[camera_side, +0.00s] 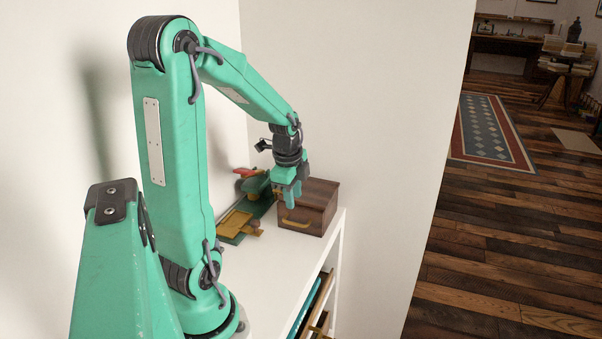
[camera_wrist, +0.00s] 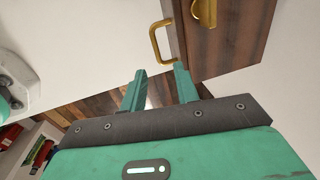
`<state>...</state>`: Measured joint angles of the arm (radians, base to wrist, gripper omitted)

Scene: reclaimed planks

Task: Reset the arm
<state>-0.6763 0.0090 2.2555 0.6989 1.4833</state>
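My gripper (camera_side: 292,197) hangs at the end of the raised arm, in front of and a little above a dark wooden box (camera_side: 322,207) in the side view. In the wrist view my gripper (camera_wrist: 160,70) has its two green fingers apart with nothing between them. The box (camera_wrist: 240,45) shows at the top right of the wrist view. Its brass handle (camera_side: 296,223) is on the front; in the wrist view the handle (camera_wrist: 156,42) lies beyond the fingertips, apart from them.
A green and yellow device (camera_side: 236,222) with a red part stands left of the box on the white shelf top (camera_side: 265,265). The shelf's front edge is at right, with items below. A second gold piece (camera_wrist: 205,12) shows at the box. The near shelf top is clear.

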